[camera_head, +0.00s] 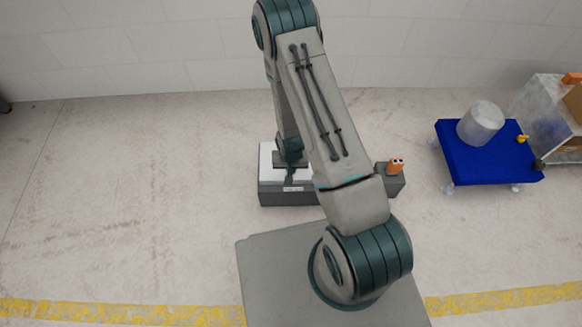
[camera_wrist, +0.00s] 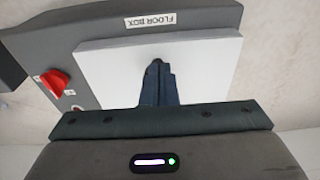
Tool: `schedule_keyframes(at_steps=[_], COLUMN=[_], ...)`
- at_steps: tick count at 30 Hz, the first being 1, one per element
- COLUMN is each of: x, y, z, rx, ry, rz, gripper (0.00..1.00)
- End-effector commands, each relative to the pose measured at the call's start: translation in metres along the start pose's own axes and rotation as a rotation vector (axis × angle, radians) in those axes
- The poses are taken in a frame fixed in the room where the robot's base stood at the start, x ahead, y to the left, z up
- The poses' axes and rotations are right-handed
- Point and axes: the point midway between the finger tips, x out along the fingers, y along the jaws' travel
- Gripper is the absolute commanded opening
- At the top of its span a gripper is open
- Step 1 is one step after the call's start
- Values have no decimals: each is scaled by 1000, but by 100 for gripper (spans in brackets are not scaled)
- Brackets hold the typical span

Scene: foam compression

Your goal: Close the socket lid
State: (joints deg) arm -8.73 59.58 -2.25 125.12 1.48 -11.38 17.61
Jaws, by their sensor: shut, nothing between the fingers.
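A dark grey floor box (camera_head: 285,198) stands on the floor behind my base, partly hidden by my arm. In the wrist view the box (camera_wrist: 205,17) carries a "FLOOR BOX" label and a red knob (camera_wrist: 54,81). A flat white panel (camera_wrist: 215,65), seemingly the socket lid, lies over the box top; its white surface also shows in the head view (camera_head: 267,160). I cannot tell whether it is fully down. My gripper (camera_wrist: 158,68) points at the panel with its fingers together and empty; in the head view (camera_head: 289,182) it is over the box. Contact is unclear.
A small grey block with an orange item (camera_head: 396,165) stands right of the box. A blue wheeled platform (camera_head: 470,165) with a grey cylinder (camera_head: 482,122) and a clear-sided crate (camera_head: 537,112) are farther right. The floor on the left is clear.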

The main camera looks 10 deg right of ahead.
Motion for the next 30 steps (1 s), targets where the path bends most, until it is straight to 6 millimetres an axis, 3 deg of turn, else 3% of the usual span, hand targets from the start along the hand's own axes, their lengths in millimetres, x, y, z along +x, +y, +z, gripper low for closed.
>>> schedule_keyframes(at_steps=[1,7,12,18,24,30], x=[-5,-48,-59,-72,-77,-85], y=[-2,0,2,2,2,1], z=[8,0,42,75,90,88], rx=[-6,0,0,1,2,1], ry=[-17,10,9,12,16,20], rz=[-2,-5,-3,-3,-3,-6], gripper=[0,0,0,0,0,0])
